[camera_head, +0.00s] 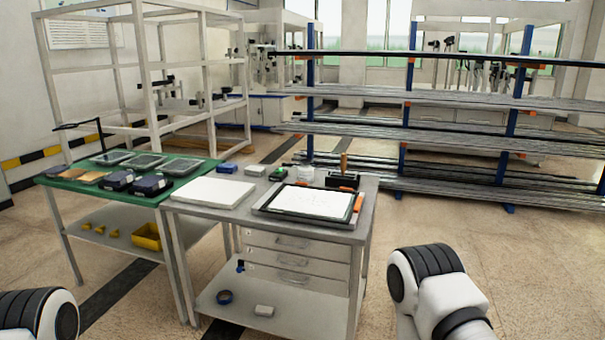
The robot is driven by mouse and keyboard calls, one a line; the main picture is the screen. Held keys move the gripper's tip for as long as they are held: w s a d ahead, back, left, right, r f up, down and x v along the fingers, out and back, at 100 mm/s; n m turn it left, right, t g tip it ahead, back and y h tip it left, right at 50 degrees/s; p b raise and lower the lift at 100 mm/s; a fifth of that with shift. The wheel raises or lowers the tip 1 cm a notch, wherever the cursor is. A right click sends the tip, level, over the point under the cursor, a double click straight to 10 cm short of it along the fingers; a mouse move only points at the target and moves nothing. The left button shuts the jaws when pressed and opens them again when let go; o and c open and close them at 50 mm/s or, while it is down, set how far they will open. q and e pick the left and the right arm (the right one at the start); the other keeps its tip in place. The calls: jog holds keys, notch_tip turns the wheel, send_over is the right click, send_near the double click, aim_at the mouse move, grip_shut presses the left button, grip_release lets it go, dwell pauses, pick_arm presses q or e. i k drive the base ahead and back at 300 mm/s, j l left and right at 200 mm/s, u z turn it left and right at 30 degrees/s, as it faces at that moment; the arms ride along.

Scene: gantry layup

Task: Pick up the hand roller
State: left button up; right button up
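A dark block-like object (341,181) with an upright orange-brown handle (343,162) stands at the back right of the grey workbench (213,222). It looks like the hand roller, but it is too small to be sure. It stands behind the black-rimmed tray (262,207), which holds a white sheet (309,203). Only rounded white and black links of my arms show at the bottom left and bottom right, well short of the bench. Neither gripper is in view.
A white slab (213,192) and small boxes lie left of the tray, and an orange-handled tool (358,203) lies at its right edge. A green-topped table (66,181) adjoins on the left. A long rack (440,100) stands behind. The floor in front is clear.

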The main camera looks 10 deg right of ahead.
aim_at(343, 160)
jog(key=i+l+u, duration=0.15)
jog(key=l+u, duration=0.15)
jog(key=u, duration=0.15)
jog(key=i+l+u, duration=0.15)
jog(key=l+u, duration=0.55)
jog(key=u, duration=0.15)
jog(key=l+u, duration=0.45)
jog(key=i+j, duration=0.05)
